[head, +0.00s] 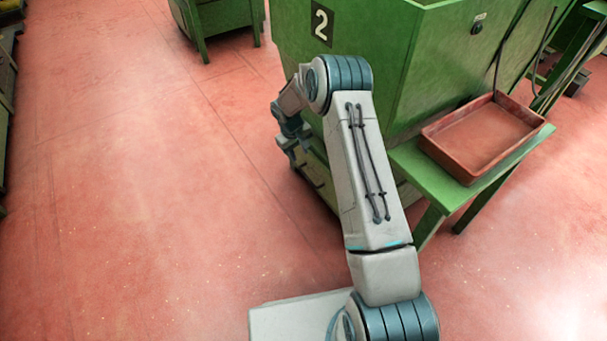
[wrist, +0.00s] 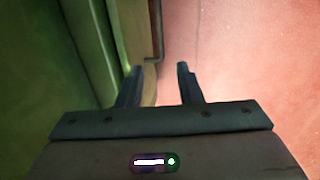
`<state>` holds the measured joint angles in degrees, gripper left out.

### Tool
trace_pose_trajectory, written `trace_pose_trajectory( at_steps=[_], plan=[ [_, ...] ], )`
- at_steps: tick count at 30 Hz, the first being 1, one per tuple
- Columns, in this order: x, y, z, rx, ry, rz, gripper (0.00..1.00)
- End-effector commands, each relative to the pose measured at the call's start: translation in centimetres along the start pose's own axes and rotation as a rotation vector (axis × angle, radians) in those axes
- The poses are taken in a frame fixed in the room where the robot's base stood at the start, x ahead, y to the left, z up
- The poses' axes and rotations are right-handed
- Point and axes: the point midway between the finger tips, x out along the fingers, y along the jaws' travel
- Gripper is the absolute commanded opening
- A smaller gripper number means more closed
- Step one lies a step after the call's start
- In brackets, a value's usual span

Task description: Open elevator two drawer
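The green elevator (head: 345,85) with a "2" plate (head: 321,22) stands at upper centre in the head view. Low on its left side is a pale drawer (head: 318,184), partly hidden by my arm. My gripper (head: 291,152) is close to the drawer's front. In the wrist view my gripper (wrist: 158,72) is open, with a gap between its fingers. A pale edge of the drawer (wrist: 149,85) shows by the left finger. A thin dark bar, likely its handle (wrist: 155,32), shows beyond the fingertips. I cannot tell whether anything touches.
A reddish-brown tray (head: 437,150) sits on a green bench (head: 425,176) to the right of the elevator. Another green machine (head: 222,16) stands at the back. The red floor (head: 130,190) on the left is clear.

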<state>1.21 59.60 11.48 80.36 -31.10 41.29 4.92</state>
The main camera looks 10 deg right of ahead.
Motion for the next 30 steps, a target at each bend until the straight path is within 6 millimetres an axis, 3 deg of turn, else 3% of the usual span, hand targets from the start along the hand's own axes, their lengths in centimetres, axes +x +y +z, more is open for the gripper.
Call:
trace_pose_trajectory(
  at_steps=[9, 15, 21, 30],
  plan=[
    [7.1, -0.1, 0.1, 0.001, -0.002, -0.002, 0.33],
    [10.5, -0.1, 0.1, 0.001, -0.001, -0.001, 0.33],
    [12.0, 0.0, 0.1, 0.001, -0.001, 0.0, 0.33],
    [12.2, 0.0, 0.0, 0.001, 0.0, 0.0, 0.33]
  ],
)
